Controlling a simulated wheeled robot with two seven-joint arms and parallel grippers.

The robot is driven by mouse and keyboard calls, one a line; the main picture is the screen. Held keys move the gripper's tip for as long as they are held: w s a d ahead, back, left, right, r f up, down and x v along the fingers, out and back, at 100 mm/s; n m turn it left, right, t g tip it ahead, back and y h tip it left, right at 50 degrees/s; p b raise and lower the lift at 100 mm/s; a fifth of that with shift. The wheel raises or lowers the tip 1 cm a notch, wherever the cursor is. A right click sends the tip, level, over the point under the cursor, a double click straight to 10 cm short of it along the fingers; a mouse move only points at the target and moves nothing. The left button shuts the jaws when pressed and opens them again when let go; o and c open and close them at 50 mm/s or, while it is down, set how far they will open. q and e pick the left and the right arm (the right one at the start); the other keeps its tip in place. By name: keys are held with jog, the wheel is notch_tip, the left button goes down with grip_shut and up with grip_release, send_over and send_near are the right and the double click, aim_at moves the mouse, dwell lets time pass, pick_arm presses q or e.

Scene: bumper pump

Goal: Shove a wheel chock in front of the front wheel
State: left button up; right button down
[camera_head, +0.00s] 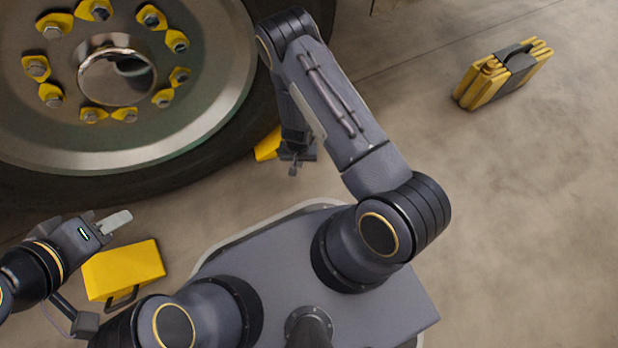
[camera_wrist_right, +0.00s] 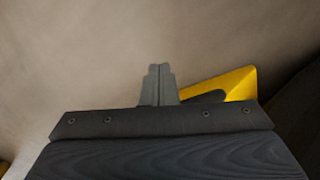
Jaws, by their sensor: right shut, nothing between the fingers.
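The big wheel (camera_head: 218,110) with a dark tyre and yellow nut markers fills the upper left. A yellow wheel chock (camera_head: 267,147) sits at the tyre's right side, partly hidden by my right arm. It also shows in the right wrist view (camera_wrist_right: 235,85), just right of the fingers. My right gripper (camera_head: 294,168) is shut and empty beside this chock; contact cannot be told. Another yellow block with a dark handle (camera_head: 125,268) lies below the tyre. My left gripper (camera_head: 122,219) is above and left of that block; its finger opening is unclear.
A folded yellow and black item (camera_head: 503,74) stands on the floor at the upper right. The concrete floor (camera_head: 530,200) on the right is otherwise clear. The tyre closes off the space to the upper left.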

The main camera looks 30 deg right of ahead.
jog(key=shift+s, duration=0.3)
jog(key=shift+r, duration=0.15)
notch_tip(320, 180, up, 10)
jog(key=p, duration=0.7)
jog(key=shift+p, duration=0.3)
dwell(0.4)
dwell(0.4)
